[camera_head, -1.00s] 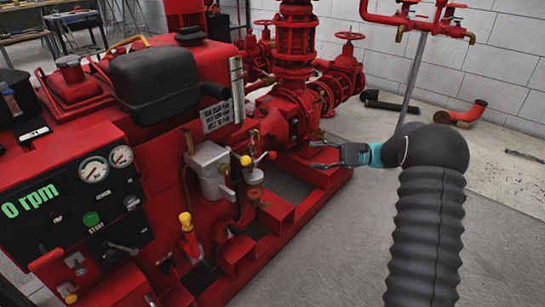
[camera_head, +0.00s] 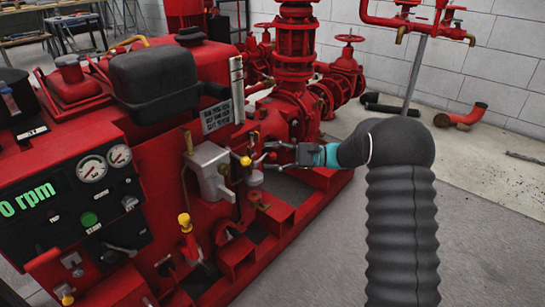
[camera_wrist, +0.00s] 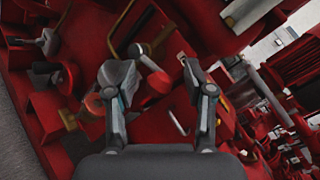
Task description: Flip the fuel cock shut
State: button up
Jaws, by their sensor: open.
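What looks like the fuel cock, a small fitting above a grey bowl (camera_head: 255,178), sits on the red engine's side, right of a grey box. Its lever is largely hidden by my gripper in the head view. My gripper (camera_head: 260,157) is open, its fingers pointing left at this fitting. In the wrist view my gripper (camera_wrist: 156,76) has its two fingers spread apart. An orange-red rounded knob (camera_wrist: 158,83) shows between them, and a second red knob (camera_wrist: 94,104) is beside the left finger. I cannot tell which belongs to the cock. No contact is clear.
A yellow knob (camera_head: 246,160) by the grey box (camera_head: 211,170) is close to my fingertips. A yellow-topped handle (camera_head: 184,220) stands lower left. Red pump pipework (camera_head: 295,80) rises behind.

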grip_shut()
jog(key=shift+f+m+y+p, duration=0.65)
jog(key=shift+m+y+p, duration=0.25)
jog(key=shift+m, duration=0.3)
grip_release()
jog(key=d+f, duration=0.2)
jog(key=d, duration=1)
jog(key=shift+w, duration=0.15)
